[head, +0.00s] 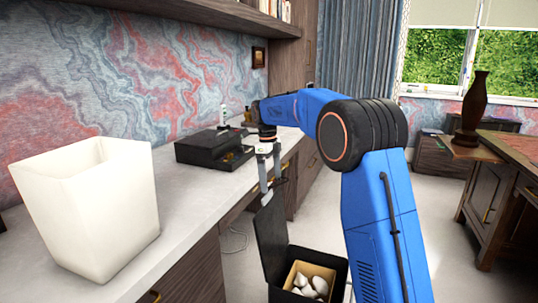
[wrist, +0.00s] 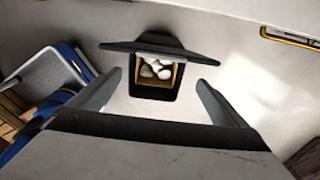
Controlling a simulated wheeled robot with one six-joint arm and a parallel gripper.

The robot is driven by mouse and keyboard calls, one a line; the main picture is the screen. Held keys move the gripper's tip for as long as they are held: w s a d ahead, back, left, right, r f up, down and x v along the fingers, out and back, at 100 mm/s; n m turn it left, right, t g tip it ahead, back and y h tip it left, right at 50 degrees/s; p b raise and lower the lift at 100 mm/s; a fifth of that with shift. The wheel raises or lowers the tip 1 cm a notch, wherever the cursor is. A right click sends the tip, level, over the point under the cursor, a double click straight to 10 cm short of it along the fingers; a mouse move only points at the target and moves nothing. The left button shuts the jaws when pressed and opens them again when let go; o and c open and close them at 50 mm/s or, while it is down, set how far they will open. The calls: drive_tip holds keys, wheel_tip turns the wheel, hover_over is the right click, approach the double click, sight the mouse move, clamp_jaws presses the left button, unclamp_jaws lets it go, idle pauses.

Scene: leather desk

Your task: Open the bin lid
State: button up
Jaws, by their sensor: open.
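The black bin (head: 338,268) stands on the floor at the bottom middle of the head view, with a tan inner box (head: 293,270) holding several white rounded objects. Its black lid (head: 271,236) stands about upright at the bin's left side, so the bin's mouth is uncovered. My gripper (head: 269,185) is open and empty, its fingers pointing down just above the lid's top edge. In the wrist view the bin (wrist: 152,91) and the lid (wrist: 160,51) show beyond and between the spread fingers. I cannot tell whether a finger touches the lid.
A white counter (head: 195,190) runs along the left with drawers below, close to my gripper. A white container (head: 95,210) and a black device (head: 205,147) stand on it. A wooden desk (head: 500,180) is at the right. Pale floor lies open between.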

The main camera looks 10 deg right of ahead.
wheel_tip(320, 180, up, 11)
drive_tip(key=shift+w+a+f, duration=0.15)
drive_tip(key=shift+w+a, duration=0.1)
drive_tip(key=shift+a, duration=0.15)
drive_tip(key=s+d+r+n+t, duration=0.15)
drive_tip(key=s+n, duration=0.25)
drive_tip(key=s, duration=0.5)
drive_tip(key=s+d+n, duration=0.3)
drive_tip(key=s+n, duration=0.1)
drive_tip(key=s, duration=0.4)
drive_tip(key=s+d+n+t, duration=0.1)
drive_tip(key=s+d+n, duration=0.25)
drive_tip(key=s, duration=0.55)
drive_tip(key=s+d+f+n+t, duration=0.1)
drive_tip(key=s+f+n, duration=0.5)
drive_tip(key=s, duration=0.7)
drive_tip(key=s+d+f+n+t, duration=0.1)
drive_tip(key=s+f+n+t, duration=0.1)
drive_tip(key=s+f+n, duration=0.5)
drive_tip(key=s+f, duration=0.4)
drive_tip(key=s, duration=0.2)
drive_tip(key=shift+d+y, duration=0.15)
drive_tip(key=shift+y, duration=0.25)
